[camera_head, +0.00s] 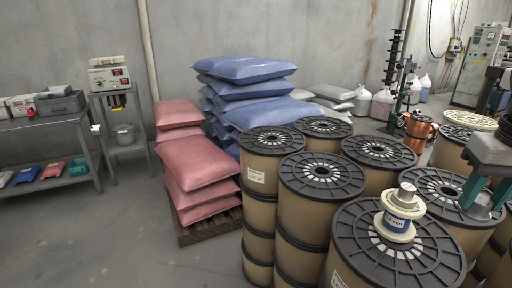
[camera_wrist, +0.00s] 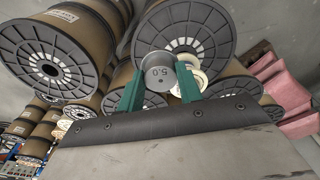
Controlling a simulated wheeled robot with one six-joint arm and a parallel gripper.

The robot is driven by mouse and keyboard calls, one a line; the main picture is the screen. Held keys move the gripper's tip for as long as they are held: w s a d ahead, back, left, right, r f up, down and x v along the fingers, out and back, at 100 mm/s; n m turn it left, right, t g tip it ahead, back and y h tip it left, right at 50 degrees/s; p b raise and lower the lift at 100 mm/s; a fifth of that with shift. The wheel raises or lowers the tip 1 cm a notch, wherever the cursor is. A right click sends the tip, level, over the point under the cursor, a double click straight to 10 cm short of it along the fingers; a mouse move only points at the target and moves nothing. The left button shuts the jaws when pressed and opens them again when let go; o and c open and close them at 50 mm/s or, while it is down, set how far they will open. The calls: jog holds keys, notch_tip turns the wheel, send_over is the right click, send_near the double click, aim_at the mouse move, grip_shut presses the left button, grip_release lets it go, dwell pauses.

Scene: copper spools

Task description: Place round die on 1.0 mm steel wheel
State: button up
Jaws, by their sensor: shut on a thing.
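My gripper (camera_head: 486,203) is at the right edge in the head view, above the drum reels. Its green fingers are shut on a round grey metal die (camera_wrist: 160,74) marked "5.0", seen end-on in the wrist view. A small white wheel with a blue label (camera_head: 398,217) stands upright on the front drum reel, left of my gripper and apart from it. The label's text is too small to read surely. In the wrist view, the pale wheel (camera_wrist: 199,70) shows partly behind the die and the right finger.
Large drum reels with black spoked tops (camera_head: 320,173) crowd the middle and right. Pink sacks (camera_head: 198,162) and blue sacks (camera_head: 245,92) are stacked on a pallet behind. A steel bench (camera_head: 45,122) stands left. Open floor lies at front left.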

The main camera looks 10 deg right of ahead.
jog(key=w, duration=0.5)
jog(key=w+f, duration=0.1)
jog(key=w, duration=0.9)
jog(key=shift+w+a+f, duration=0.1)
jog(key=shift+w+f, duration=0.15)
jog(key=shift+w, duration=0.05)
jog(key=shift+f, duration=1.7)
jog(key=shift+f, duration=0.15)
jog(key=o, duration=1.2)
notch_tip(320, 180, up, 11)
jog(key=s, duration=0.1)
jog(key=s+a+f+n, duration=0.1)
jog(key=s+a+f, duration=0.3)
jog(key=s, duration=0.2)
jog(key=s+a+f+n, duration=0.1)
jog(key=s+a+f, duration=0.2)
jog(key=s+a, duration=0.2)
jog(key=s+a+f+n, duration=0.1)
jog(key=s+a+f, duration=0.3)
jog(key=s, duration=0.3)
jog(key=shift+s+a+f+n, duration=0.2)
jog(key=shift+a+f+n, duration=0.1)
jog(key=shift+a, duration=0.35)
